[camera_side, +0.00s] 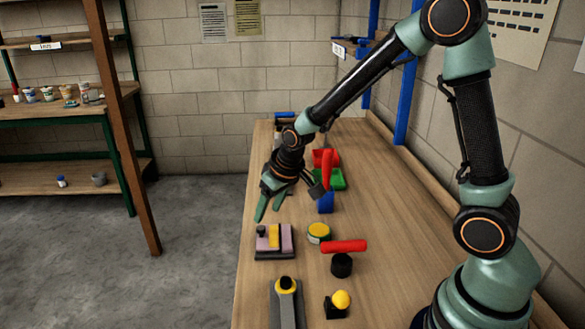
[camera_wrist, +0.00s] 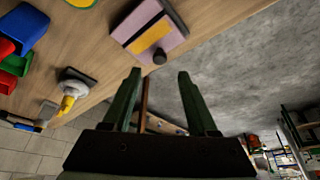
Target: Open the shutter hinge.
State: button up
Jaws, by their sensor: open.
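What looks like the shutter hinge (camera_side: 274,240) is a pink panel with a yellow band and a small dark knob, on a dark base near the table's left edge. It also shows in the wrist view (camera_wrist: 150,30), at the top, with its knob towards the bottom of the picture. Its panel looks flat on the base; I cannot tell its exact angle. My gripper (camera_side: 270,205) is open and empty, behind the hinge and above the table's left edge in the side view. In the wrist view my gripper's green fingers (camera_wrist: 158,75) are apart with nothing between them, below the hinge.
A yellow-topped round item (camera_side: 319,232), a red bar on a black post (camera_side: 344,247), a yellow knob (camera_side: 341,299) and a grey lever-like fixture (camera_side: 286,300) are on the table. The table's right side is clear.

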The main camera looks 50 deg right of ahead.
aim_at(262, 228)
jog(key=shift+x, duration=3.1)
grip_shut()
